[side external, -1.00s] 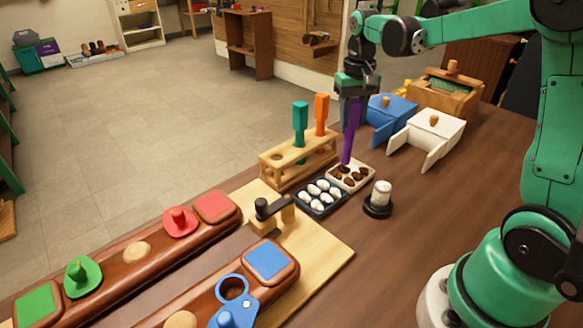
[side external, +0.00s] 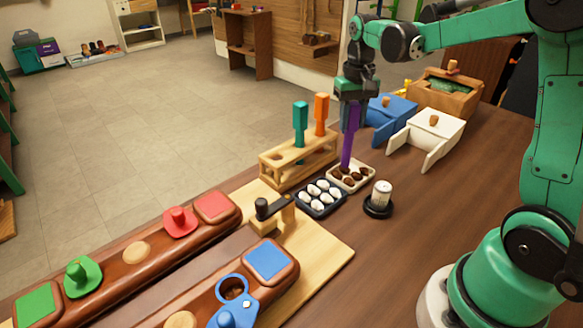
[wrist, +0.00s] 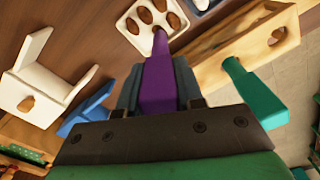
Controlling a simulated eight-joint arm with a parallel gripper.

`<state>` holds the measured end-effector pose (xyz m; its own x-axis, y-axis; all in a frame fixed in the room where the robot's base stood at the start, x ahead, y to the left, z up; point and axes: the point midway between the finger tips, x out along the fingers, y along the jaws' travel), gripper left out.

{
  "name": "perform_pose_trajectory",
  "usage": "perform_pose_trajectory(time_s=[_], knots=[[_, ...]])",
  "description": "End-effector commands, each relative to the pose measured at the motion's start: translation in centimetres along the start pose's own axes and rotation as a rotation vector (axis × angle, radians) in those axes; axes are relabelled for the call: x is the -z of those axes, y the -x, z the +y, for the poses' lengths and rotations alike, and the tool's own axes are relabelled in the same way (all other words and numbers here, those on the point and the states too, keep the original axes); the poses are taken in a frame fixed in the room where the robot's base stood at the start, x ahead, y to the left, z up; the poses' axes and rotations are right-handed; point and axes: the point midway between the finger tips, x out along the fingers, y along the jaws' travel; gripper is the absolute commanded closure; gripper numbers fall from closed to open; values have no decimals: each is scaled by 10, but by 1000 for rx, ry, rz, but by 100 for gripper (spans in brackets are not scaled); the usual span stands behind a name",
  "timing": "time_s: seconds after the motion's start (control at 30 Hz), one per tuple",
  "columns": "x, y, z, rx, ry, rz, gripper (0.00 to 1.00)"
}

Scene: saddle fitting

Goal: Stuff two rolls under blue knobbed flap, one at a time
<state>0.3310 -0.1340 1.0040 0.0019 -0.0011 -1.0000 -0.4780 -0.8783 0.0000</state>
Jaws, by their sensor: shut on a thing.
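My gripper (side external: 349,100) is shut on a purple tool (side external: 350,138), which points down; it also shows in the wrist view (wrist: 158,82). The tool's tip is at a white tray (side external: 372,174) of small brown rolls (wrist: 145,15); I cannot tell whether it touches or grips one. A dark tray (side external: 299,200) beside it holds several white rolls (side external: 311,190). The blue knobbed flap (side external: 226,319) is at the bottom of the side view, on the near brown padded bar. Its ring surrounds a dark opening (side external: 232,289). The frame edge cuts off part of the flap.
A wooden rack (side external: 282,174) holds a teal tool (side external: 300,122) and an orange tool (side external: 321,112), close left of my gripper. A blue box (side external: 392,108) and white box (side external: 430,128) stand right. A white cylinder on a black base (side external: 381,194) stands right of the trays.

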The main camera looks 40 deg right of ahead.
Motion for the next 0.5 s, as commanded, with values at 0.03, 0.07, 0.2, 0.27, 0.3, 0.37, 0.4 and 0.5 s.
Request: perform_pose_trajectory(time_s=[0.03, 0.07, 0.2, 0.27, 0.3, 0.37, 0.4, 0.5], knots=[[0, -1, 0, 0, 0, 0, 100], [0, -1, 0, 0, 0, 0, 100], [0, -3, 0, 0, 0, 0, 100], [0, -4, 0, 0, 0, 0, 100], [0, -5, 0, 0, 0, 0, 100], [0, -5, 0, 0, 0, 0, 100], [0, -6, 0, 0, 0, 0, 100], [0, -7, 0, 0, 0, 0, 100]])
